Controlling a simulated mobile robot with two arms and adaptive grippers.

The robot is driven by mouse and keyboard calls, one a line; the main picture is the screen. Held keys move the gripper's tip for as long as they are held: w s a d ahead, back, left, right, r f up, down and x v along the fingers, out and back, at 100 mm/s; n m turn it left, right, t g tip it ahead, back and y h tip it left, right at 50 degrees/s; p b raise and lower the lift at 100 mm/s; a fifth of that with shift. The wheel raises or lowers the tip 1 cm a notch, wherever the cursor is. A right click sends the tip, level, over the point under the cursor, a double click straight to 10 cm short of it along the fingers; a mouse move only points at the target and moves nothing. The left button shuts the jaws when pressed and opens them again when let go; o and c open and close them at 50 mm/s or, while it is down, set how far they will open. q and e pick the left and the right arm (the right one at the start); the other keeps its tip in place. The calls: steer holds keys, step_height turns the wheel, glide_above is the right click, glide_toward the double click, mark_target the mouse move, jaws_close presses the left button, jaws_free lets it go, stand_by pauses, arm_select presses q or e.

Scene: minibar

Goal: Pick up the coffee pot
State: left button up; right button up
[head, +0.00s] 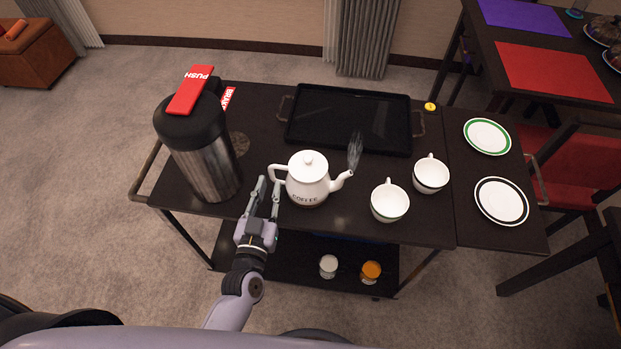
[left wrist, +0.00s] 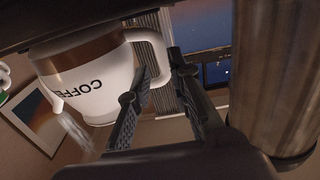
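The white coffee pot (head: 308,180), marked COFFEE, stands upright on the dark cart top with its spout to the right and its handle (head: 273,171) to the left. My left gripper (head: 269,183) is at the handle side, its two fingers apart. In the left wrist view, the coffee pot (left wrist: 92,82) shows upside down, and the handle (left wrist: 157,50) reaches close to the open fingertips (left wrist: 161,66). I cannot tell whether either finger touches it. My right gripper is not in view.
A tall steel dispenser (head: 205,165) stands just left of my left gripper. Two white cups (head: 389,203) stand right of the pot, and a black tray (head: 350,118) lies behind it. Two plates (head: 501,202) lie on the right leaf. Two small jars (head: 328,266) are on the lower shelf.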

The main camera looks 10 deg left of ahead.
mark_target(271, 174)
arm_select(q)
steer(key=w+p, duration=0.1)
steer(key=w, duration=0.4)
steer(key=shift+w, duration=0.15)
steer(key=shift+r, duration=0.1)
jaws_close()
stand_by(0.6)
steer(key=shift+a, duration=0.1)
